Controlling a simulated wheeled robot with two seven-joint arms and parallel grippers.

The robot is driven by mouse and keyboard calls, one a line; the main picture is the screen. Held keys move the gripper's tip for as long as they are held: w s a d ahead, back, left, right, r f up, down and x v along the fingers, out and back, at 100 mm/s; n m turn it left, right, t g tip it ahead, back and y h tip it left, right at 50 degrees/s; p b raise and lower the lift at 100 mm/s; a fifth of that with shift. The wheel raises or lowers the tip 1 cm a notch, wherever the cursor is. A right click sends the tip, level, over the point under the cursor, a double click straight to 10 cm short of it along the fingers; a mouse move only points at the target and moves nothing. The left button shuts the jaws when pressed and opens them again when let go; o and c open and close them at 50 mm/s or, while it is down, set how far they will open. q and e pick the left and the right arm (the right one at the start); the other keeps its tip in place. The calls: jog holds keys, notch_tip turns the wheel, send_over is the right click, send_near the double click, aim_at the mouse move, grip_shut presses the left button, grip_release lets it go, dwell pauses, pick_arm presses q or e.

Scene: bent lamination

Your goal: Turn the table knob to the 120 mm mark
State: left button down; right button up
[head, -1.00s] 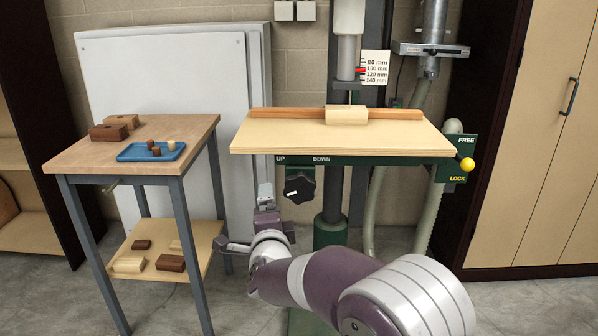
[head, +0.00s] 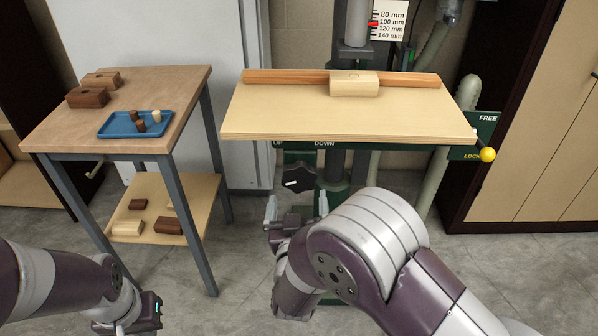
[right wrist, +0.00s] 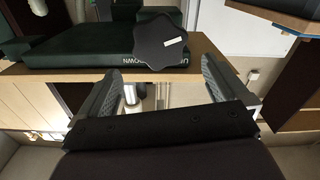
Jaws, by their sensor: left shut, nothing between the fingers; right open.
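The dark lobed knob (head: 299,177) with a white mark is under the front left of the machine table (head: 345,118), near the UP and DOWN labels. In the right wrist view the knob (right wrist: 160,45) shows beyond and between the fingertips, apart from them. My right gripper (head: 297,205) is open and empty, below the knob in the head view; it also shows in the right wrist view (right wrist: 165,78). The scale (head: 390,30) behind the table has a red pointer (head: 373,24) close to the 100 mm mark. My left gripper (head: 137,313) is shut and empty at the lower left.
A yellow-ball lever (head: 487,154) sits at the table's right end, beside the LOCK label. A wooden block (head: 354,85) stands against the fence (head: 290,76). A side table (head: 165,88) on the left carries a blue tray (head: 113,127) and brown blocks.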

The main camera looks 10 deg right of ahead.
aim_at(299, 179)
jog(key=x, duration=0.9)
jog(key=shift+w+b, duration=0.2)
jog(key=shift+b, duration=0.2)
jog(key=c, duration=0.7)
jog(key=shift+f+m+b, duration=0.15)
jog(key=shift+m+b, duration=0.15)
jog(key=shift+m, duration=0.6)
